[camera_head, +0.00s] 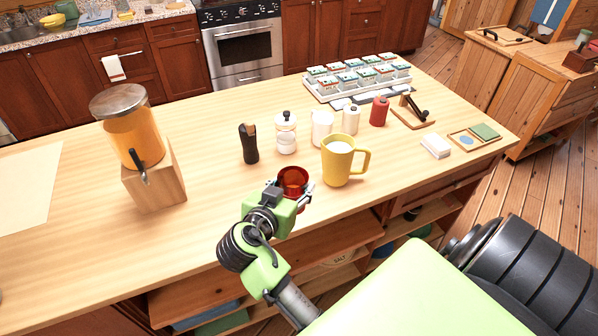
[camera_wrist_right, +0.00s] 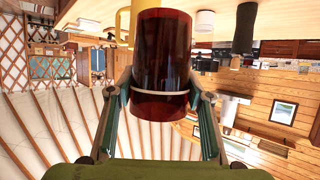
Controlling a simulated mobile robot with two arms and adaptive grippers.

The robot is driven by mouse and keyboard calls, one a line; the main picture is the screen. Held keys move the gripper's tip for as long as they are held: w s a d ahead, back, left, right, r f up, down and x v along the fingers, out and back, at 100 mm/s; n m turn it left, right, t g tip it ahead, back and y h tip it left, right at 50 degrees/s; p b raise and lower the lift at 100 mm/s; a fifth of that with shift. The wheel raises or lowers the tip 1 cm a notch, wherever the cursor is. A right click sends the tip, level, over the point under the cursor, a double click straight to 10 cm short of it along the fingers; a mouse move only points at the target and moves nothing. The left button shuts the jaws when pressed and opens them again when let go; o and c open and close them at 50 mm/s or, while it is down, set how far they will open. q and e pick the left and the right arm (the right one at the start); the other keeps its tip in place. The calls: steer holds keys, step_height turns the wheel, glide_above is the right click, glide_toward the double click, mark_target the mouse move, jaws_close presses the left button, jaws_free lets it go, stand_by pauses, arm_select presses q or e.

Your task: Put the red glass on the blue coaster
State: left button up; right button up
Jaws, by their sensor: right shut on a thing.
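The red glass (camera_head: 293,180) is at the near side of the wooden counter, just left of and in front of the yellow mug. My right gripper (camera_head: 292,197) is shut on it. In the right wrist view the dark red glass (camera_wrist_right: 161,60) stands between the two fingers of my right gripper (camera_wrist_right: 161,98). I cannot tell whether its base touches the counter. My left gripper is not in view.
The yellow mug (camera_head: 338,165) is close to the glass. Behind stand a black bottle (camera_head: 249,144), white canisters (camera_head: 286,133) and a red canister (camera_head: 379,111). A juice dispenser (camera_head: 132,128) is at left. The counter right of the mug is partly clear, with a white block (camera_head: 436,146).

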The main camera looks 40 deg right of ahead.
steer(key=w+d+f, duration=0.1)
steer(key=w, duration=0.1)
steer(key=w+d+f, duration=0.1)
steer(key=w, duration=0.1)
steer(key=w+d+f, duration=0.1)
steer(key=w, duration=0.1)
steer(key=shift+b, duration=0.3)
steer(key=w+d+f+b, duration=0.1)
steer(key=w+f+b, duration=0.1)
steer(key=f, duration=0.1)
steer(key=w+f+b, duration=0.2)
steer(key=f+b, duration=0.1)
steer(key=w+d+f+b, duration=0.1)
steer(key=w+f+b, duration=0.1)
steer(key=f+b, duration=0.1)
steer(key=shift+w+d+f, duration=0.3)
steer(key=shift+w+f, duration=0.05)
steer(key=shift+f, duration=0.2)
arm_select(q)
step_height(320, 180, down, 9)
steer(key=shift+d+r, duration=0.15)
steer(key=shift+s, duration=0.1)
arm_select(e)
steer(key=shift+f+b, duration=0.1)
steer(key=shift+b, duration=0.2)
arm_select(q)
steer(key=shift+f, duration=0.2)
arm_select(e)
steer(key=o, duration=1.1)
